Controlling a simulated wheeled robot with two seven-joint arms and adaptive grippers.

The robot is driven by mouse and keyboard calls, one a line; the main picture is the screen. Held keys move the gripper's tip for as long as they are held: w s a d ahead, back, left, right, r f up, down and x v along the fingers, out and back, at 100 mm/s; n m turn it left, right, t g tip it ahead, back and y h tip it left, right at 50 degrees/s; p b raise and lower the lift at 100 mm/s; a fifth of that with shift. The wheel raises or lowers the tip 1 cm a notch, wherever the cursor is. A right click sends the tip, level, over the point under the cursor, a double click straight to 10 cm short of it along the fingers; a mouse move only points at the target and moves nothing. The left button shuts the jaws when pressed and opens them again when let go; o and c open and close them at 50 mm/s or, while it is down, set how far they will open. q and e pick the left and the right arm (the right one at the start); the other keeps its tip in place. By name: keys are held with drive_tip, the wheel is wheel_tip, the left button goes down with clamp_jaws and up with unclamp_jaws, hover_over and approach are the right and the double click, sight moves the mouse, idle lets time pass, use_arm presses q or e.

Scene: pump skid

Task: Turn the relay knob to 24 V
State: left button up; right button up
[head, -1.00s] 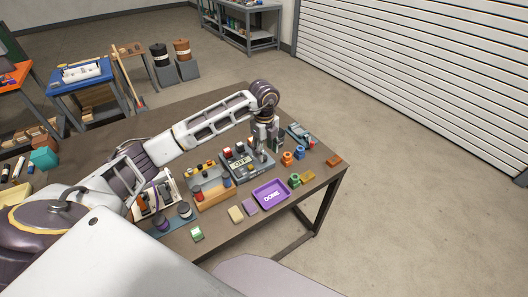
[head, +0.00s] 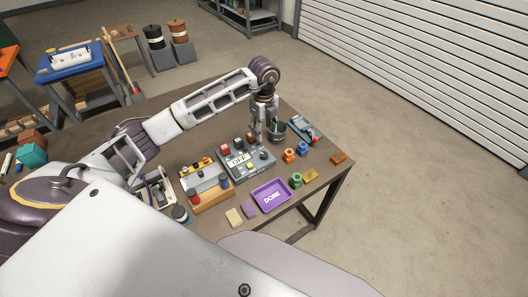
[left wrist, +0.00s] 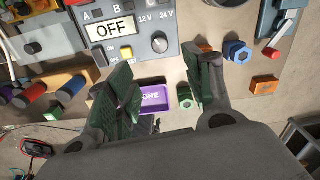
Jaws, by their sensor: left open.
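The grey relay box (head: 240,163) stands on the table, its display reading OFF. It also shows at the top of the left wrist view (left wrist: 120,35). Its round relay knob (left wrist: 159,42) sits below the 12 V and 24 V labels; I cannot tell which way it points. My left gripper (head: 262,138) is over the back right of the box in the head view. In the left wrist view its green-padded fingers (left wrist: 159,62) are spread apart and empty, with the knob seen beyond the gap between their tips. My right gripper is not in view.
A purple DONE tray (head: 288,189) lies in front of the box. Blue and orange fittings (head: 295,151) are further right.

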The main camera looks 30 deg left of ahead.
sight(264, 154)
use_arm(q)
wheel_tip(264, 154, down, 12)
drive_tip(key=shift+r+p, duration=0.1)
drive_tip(key=shift+p, duration=0.9)
drive_tip(key=shift+f, duration=1.05)
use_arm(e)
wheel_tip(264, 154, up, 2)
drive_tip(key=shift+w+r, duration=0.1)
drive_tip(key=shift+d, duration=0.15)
use_arm(q)
drive_tip(key=c, duration=1)
drive_tip(key=shift+c, duration=0.2)
